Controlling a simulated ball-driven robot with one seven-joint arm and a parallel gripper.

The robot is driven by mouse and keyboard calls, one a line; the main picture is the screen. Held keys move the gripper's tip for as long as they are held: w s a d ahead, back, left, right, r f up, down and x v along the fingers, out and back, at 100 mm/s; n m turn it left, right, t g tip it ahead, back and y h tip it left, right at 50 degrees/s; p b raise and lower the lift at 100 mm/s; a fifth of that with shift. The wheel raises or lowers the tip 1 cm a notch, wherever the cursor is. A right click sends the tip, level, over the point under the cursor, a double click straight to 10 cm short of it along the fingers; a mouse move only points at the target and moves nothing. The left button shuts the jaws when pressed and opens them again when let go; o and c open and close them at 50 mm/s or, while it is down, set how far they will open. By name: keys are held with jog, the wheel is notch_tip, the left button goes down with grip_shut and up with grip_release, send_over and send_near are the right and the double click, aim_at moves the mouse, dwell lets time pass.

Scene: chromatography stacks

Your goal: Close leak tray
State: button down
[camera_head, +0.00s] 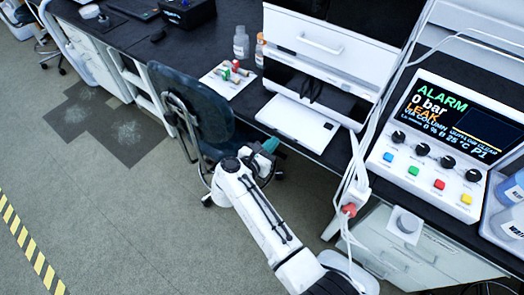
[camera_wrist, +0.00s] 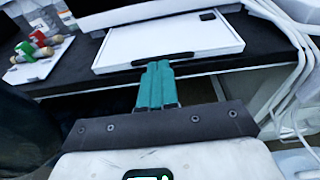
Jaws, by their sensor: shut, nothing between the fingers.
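The white leak tray (camera_head: 297,121) sticks out toward me from under the white instrument stack (camera_head: 330,45), above the black bench top. In the wrist view the tray (camera_wrist: 172,42) is a flat, shallow white plate with a raised rim and a dark handle strip (camera_wrist: 162,60) at the middle of its front edge. My gripper (camera_head: 270,146) is in front of the bench, just off the tray's front edge. In the wrist view its teal fingers (camera_wrist: 158,66) are together and empty, with their tips at the handle strip. I cannot tell whether they touch it.
A blue chair (camera_head: 190,100) stands left of my arm. A white mat with colored-capped vials (camera_head: 228,78) and bottles (camera_head: 241,43) are on the bench left of the tray. White cables (camera_head: 358,165) hang to the right, beside a control panel reading ALARM (camera_head: 440,140).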

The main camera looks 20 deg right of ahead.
aim_at(297, 120)
jog(key=shift+x, duration=0.9)
jog(key=r+b+x, duration=0.1)
jog(key=b+x, duration=0.1)
jog(key=x, duration=0.2)
jog(key=b+x, duration=0.2)
jog(key=x, duration=0.3)
jog(key=r+b+x, duration=0.1)
jog(key=b+x, duration=0.1)
jog(key=x, duration=0.3)
jog(key=shift+d+r+b, duration=0.3)
jog(key=shift+w+d+r, duration=0.1)
jog(key=shift+w+r, duration=0.05)
jog(key=shift+r, duration=0.15)
jog(key=shift+d+r, duration=0.1)
